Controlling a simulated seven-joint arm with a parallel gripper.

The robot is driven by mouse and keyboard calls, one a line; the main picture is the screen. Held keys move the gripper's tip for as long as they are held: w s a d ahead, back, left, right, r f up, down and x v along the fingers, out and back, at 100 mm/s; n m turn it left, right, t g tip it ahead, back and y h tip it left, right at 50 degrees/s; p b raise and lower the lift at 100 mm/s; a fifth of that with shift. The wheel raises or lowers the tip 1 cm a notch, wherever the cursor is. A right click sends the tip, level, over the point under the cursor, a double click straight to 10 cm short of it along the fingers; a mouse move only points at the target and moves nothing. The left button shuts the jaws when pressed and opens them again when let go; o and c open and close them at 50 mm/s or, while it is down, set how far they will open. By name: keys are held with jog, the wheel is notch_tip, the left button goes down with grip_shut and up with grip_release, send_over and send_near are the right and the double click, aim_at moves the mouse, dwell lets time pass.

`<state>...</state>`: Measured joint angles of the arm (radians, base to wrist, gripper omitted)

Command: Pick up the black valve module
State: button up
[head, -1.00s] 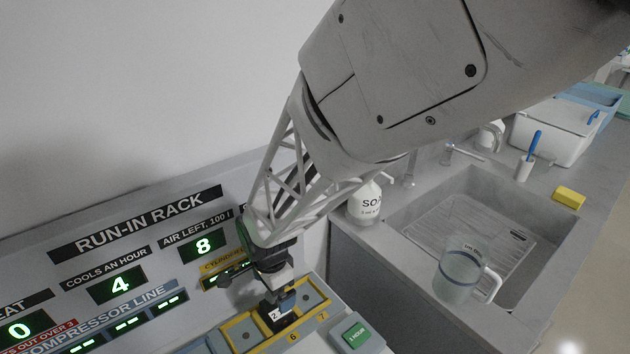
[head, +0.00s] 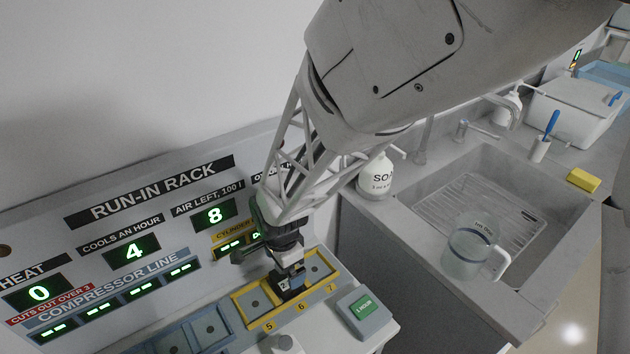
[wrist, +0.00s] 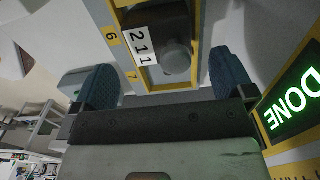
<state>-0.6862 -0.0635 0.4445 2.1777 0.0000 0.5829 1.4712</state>
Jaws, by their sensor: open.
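The black valve module (head: 297,281) sits in the yellow-framed tray, in the bay by the number 6. In the wrist view the dark module (wrist: 158,28) has a white label reading 211 and a rounded grey knob. My gripper (head: 288,270) is right above it in the head view and hides much of it. In the wrist view my gripper (wrist: 166,82) is open, with one blue-padded finger on either side of the module and visible gaps between. I cannot tell how far down the fingers reach.
The yellow tray (head: 252,321) has bays marked 5, 6 and 7. The rack's display panel (head: 130,252) stands close behind. A green-topped button box (head: 364,314) is at the right. A soap bottle (head: 377,178), a sink (head: 540,245) and a clear jug (head: 468,252) are farther right.

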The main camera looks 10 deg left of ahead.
aim_at(285, 276)
jog(key=shift+s+a+f, duration=0.1)
jog(key=shift+f, duration=2.5)
jog(key=shift+c, duration=0.5)
jog(key=c, duration=1)
jog(key=shift+r, duration=0.2)
jog(key=shift+r, duration=1.75)
jog(key=s+d, duration=0.3)
jog(key=s, duration=0.1)
jog(key=s+d, duration=0.3)
jog(key=s, duration=0.1)
jog(key=s+d+r, duration=0.1)
jog(key=s+d, duration=0.3)
jog(key=shift+s+r, duration=0.1)
jog(key=shift+s, duration=0.15)
